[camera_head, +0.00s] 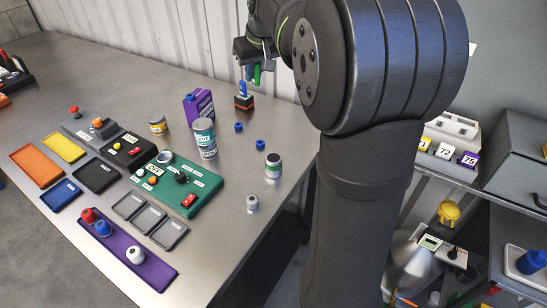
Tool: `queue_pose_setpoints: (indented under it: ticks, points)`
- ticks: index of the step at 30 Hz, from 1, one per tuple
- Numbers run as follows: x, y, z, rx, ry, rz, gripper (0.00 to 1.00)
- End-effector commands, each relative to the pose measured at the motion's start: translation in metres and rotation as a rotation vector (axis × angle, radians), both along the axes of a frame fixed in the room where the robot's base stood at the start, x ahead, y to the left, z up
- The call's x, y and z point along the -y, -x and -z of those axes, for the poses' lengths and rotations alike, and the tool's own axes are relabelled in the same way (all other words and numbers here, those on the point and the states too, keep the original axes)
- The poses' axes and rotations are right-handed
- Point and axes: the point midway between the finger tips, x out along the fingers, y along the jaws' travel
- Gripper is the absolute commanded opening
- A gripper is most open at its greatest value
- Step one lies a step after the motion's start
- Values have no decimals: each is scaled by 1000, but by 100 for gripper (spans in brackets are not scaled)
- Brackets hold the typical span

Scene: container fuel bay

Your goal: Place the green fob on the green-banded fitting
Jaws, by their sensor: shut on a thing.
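My gripper (252,62) is at the top middle, above the back part of the bench. It is shut on the green fob (257,74), which hangs below the jaws; the arm partly hides the grip. A small grey cylinder with a green band (273,166), which looks like the green-banded fitting, stands upright near the bench's right edge. The fob is apart from it, farther back and higher in the picture.
A black and orange block with a blue piece (243,97) stands just below the gripper. A purple box (199,105), stacked cans (204,138), two small blue pieces (239,127) and a small grey cylinder (253,204) stand nearby. A green control panel (205,197) lies left of the fitting.

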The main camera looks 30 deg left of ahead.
Motion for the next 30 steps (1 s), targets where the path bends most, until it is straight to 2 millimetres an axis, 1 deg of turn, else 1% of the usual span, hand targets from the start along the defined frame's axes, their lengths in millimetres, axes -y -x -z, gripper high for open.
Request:
queue_pose_setpoints:
  ticks: [1,6,9,12,15,18,21,24,28,30]
  points:
    - [27,-2,-1,1,-1,36,0]
    - [104,1,6,1,0,137,0]
    - [140,8,12,1,-1,187,0]
    - [167,15,17,1,-1,226,0]
    - [187,21,22,0,0,256,0]
    - [202,26,26,0,0,279,0]
    - [200,26,48,-3,3,274,0]
    - [199,26,64,-2,2,274,0]
    - [195,26,78,-2,3,272,0]
    - [186,28,84,-2,2,270,0]
